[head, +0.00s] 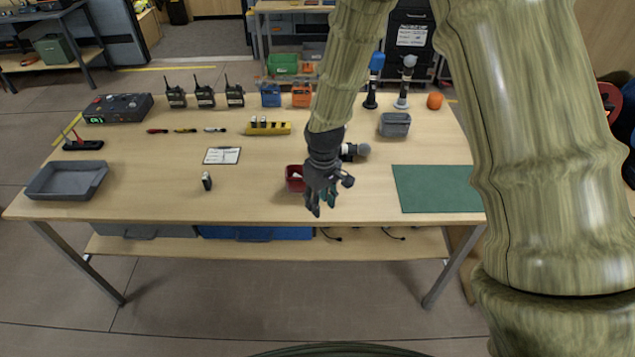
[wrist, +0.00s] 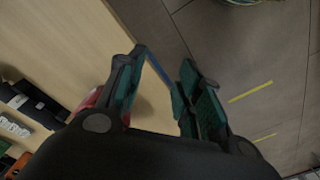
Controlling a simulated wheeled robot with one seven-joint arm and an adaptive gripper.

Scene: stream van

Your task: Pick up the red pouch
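The red pouch (head: 292,185) sits on the table near its front edge, right of centre. In the head view my gripper (head: 322,206) is just right of it and covers part of its right side. Something pale shows at its top. My gripper points down, with its fingertips near the front edge of the table. In the wrist view my gripper (wrist: 160,82) is open with nothing between its fingers. A red patch, likely the pouch (wrist: 86,101), shows beside the left finger there, mostly hidden by it.
The wooden table (head: 260,200) also holds a green mat (head: 440,188) at right, a grey bin (head: 395,125), a grey tray (head: 66,180) at left, a white card (head: 222,156) and a small dark upright item (head: 206,181).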

